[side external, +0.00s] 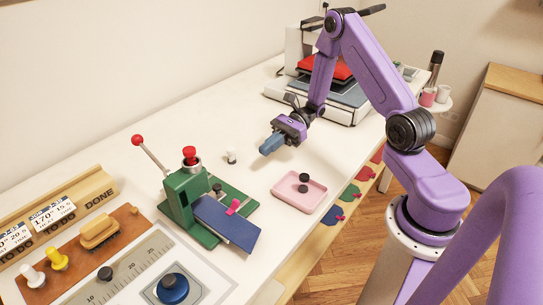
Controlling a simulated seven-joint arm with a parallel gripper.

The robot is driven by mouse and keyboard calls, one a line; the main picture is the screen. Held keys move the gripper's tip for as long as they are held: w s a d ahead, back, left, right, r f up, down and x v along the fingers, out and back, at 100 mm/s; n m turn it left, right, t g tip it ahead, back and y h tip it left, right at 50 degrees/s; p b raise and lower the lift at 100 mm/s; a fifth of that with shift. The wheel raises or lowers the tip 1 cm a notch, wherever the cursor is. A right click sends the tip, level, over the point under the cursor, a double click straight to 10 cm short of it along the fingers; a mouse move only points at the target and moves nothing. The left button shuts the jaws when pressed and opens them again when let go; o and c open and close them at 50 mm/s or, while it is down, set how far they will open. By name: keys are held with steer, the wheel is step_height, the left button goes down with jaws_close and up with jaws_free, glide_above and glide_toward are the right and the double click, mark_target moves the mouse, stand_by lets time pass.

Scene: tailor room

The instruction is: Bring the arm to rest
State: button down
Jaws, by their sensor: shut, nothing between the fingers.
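My gripper (272,144) is at the end of my purple arm, above the white table, near the middle of the side external view. Its blue-grey fingers point down and to the left and are shut with nothing between them. It hangs apart from the things on the table, to the upper left of a pink tray (281,192). A small white item with a dark top (231,156) stands to its left. The arm is bent, with its elbow raised high over the back of the table.
A green press (183,202) with a red-knobbed lever and a blue plate stands left of centre. The pink tray holds a small dark piece (304,178). A heat press with a red top (325,68) stands at the back. Bare tabletop (215,120) lies left of the gripper.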

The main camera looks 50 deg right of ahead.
steer(key=s+a+r+n+g, duration=0.1)
steer(key=s+a+n+g, duration=0.1)
steer(key=s+a+r+n+g+h, duration=0.1)
steer(key=s+a+n, duration=0.1)
steer(key=s+a+r+n+g+h, duration=0.1)
steer(key=s+a+n+g, duration=0.1)
steer(key=shift+g, duration=0.3)
steer(key=s+r+n+t+h, duration=0.2)
steer(key=s+n+h, duration=0.4)
steer(key=s+n, duration=0.3)
steer(key=s+a+r+n+t+h, duration=0.1)
steer(key=s+r+n+h, duration=0.4)
steer(key=s+n, duration=0.5)
steer(key=n+t+h, duration=0.1)
steer(key=n, duration=0.6)
steer(key=shift+s+r+h, duration=0.2)
steer(key=shift+s+h, duration=0.1)
steer(key=shift+h, duration=0.1)
